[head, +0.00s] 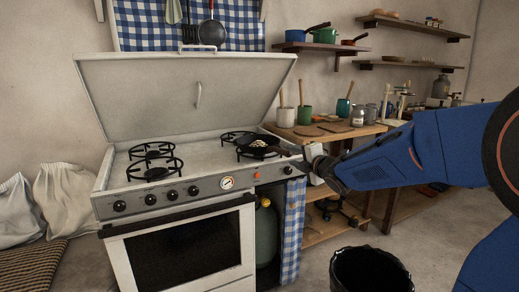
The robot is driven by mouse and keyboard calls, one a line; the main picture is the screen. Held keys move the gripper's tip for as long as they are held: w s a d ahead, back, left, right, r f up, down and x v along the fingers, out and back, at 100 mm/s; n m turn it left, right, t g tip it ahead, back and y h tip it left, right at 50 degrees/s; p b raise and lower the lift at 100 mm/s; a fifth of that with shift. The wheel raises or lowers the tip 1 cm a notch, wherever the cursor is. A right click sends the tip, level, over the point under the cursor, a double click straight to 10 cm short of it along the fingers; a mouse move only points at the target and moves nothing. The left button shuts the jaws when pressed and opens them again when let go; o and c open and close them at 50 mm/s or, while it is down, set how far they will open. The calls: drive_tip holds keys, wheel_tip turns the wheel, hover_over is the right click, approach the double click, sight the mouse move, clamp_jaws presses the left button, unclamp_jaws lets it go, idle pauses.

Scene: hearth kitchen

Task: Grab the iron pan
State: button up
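A small dark pan (262,149) sits on the right rear part of the white stove (205,160), on a black burner grate. Something pale shows in it, too small to make out. Its handle seems to point right, toward my gripper (304,161). My gripper is at the stove's right edge, close to the handle end. The fingers are small and dark here, so I cannot tell whether they touch the handle or are open or shut. Another dark round pan (212,33) hangs on the wall above the stove.
The raised stove lid (186,95) stands behind the burners. A wooden counter (325,132) with jars and green pots is behind my gripper. A black bin (370,270) stands on the floor in front. A checked curtain (292,228) hangs beside the oven.

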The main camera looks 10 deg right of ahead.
sight(278, 150)
drive_tip(key=x, duration=0.6)
drive_tip(key=shift+a+x, duration=0.15)
drive_tip(key=shift+x, duration=1.2)
drive_tip(key=shift+a+x, duration=0.15)
drive_tip(key=shift+x, duration=1.2)
drive_tip(key=shift+s, duration=0.1)
drive_tip(key=shift+c, duration=0.6)
clamp_jaws()
